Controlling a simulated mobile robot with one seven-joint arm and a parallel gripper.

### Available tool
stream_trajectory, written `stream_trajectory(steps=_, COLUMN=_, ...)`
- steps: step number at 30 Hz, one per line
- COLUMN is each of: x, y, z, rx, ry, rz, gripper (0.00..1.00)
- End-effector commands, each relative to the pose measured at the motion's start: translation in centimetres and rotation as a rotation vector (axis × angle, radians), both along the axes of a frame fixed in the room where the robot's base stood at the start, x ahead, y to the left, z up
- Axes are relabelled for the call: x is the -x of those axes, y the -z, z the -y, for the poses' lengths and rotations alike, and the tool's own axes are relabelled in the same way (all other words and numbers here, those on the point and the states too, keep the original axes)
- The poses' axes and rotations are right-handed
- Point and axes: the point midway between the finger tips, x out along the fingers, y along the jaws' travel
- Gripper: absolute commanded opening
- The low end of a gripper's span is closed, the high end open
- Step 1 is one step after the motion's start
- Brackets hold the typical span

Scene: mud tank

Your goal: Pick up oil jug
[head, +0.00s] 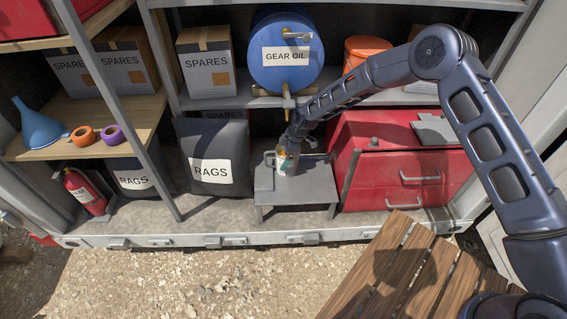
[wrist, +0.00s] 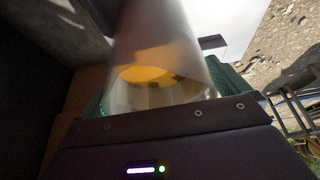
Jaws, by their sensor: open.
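The oil jug (head: 282,165) is a small pale container on the low grey stand, below the tap of the blue gear oil drum. My gripper (head: 289,152) reaches down to it from the upper right and partly hides it. In the wrist view the jug (wrist: 165,55) is a large clear cylinder with amber oil inside, close in front of the palm. My gripper is open, with its green-padded fingers (wrist: 165,88) on either side of the jug. Whether the pads touch it I cannot tell.
The blue drum (head: 287,60) and its tap (head: 289,100) are just above my gripper. The grey stand (head: 300,183) has a red toolbox (head: 400,170) to its right and a dark rags bag (head: 212,155) to its left. A slatted wooden surface (head: 400,270) is in front.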

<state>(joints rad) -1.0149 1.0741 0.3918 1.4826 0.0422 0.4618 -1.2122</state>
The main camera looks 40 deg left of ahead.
Motion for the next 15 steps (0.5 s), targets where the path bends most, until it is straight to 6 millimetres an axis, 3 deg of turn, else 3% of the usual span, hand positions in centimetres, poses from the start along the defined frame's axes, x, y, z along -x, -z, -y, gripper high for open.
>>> stream_trajectory(steps=7, x=0.06, y=0.21, z=-0.10, rx=-0.001, ry=0.000, rz=0.001, gripper=1.00)
stream_trajectory(steps=15, x=0.05, y=0.21, z=-0.09, rx=-0.001, ry=0.000, rz=0.001, gripper=0.47)
